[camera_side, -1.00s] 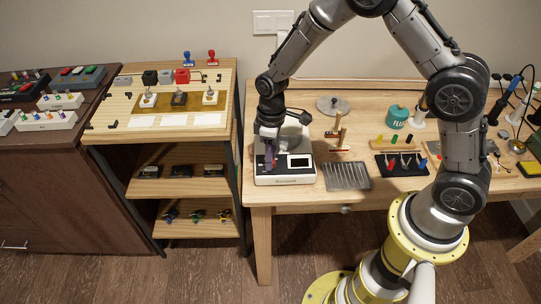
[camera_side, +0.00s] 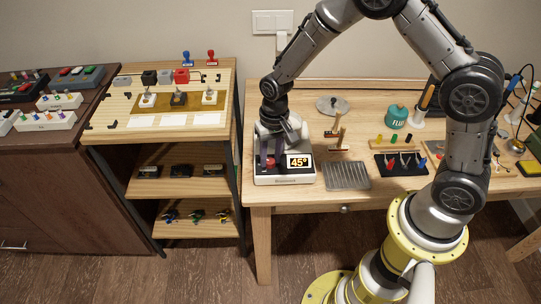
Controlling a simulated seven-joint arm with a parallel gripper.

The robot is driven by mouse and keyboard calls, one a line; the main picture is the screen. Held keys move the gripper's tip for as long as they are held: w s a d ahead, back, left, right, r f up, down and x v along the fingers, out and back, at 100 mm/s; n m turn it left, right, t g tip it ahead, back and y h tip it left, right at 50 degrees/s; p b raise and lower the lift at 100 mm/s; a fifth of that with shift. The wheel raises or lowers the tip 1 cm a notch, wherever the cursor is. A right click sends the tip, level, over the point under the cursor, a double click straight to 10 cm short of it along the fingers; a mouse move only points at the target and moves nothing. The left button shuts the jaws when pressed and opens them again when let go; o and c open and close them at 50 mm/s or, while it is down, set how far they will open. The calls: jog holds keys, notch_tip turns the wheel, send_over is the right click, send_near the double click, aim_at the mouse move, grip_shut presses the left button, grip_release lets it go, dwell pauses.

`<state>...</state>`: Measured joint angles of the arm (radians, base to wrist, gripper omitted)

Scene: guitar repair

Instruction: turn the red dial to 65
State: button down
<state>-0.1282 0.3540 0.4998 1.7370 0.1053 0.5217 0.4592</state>
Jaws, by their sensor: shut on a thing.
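A white device (camera_side: 287,180) stands at the left front of the wooden workbench. The red dial (camera_side: 270,161) shows as a small red patch left of the display, mostly hidden by my fingers. My gripper (camera_side: 270,157) points down over the device with its fingers around the dial, shut on it.
A metal ribbed tray (camera_side: 347,176) and a black tool tray (camera_side: 401,164) lie right of the device. A small wooden stand (camera_side: 337,138) is close behind. A green flux pot (camera_side: 396,117) stands farther back. A shelf unit (camera_side: 160,145) stands left.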

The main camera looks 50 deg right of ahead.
aim_at(274, 161)
jog(key=m, duration=0.4)
jog(key=shift+r, duration=0.1)
jog(key=shift+m+t, duration=0.3)
jog(key=shift+m, duration=1.5)
jog(key=c, duration=0.5)
grip_release()
jog(key=shift+c, duration=0.2)
notch_tip(274, 161, up, 14)
jog(key=shift+s+d, duration=0.15)
jog(key=shift+s, duration=0.25)
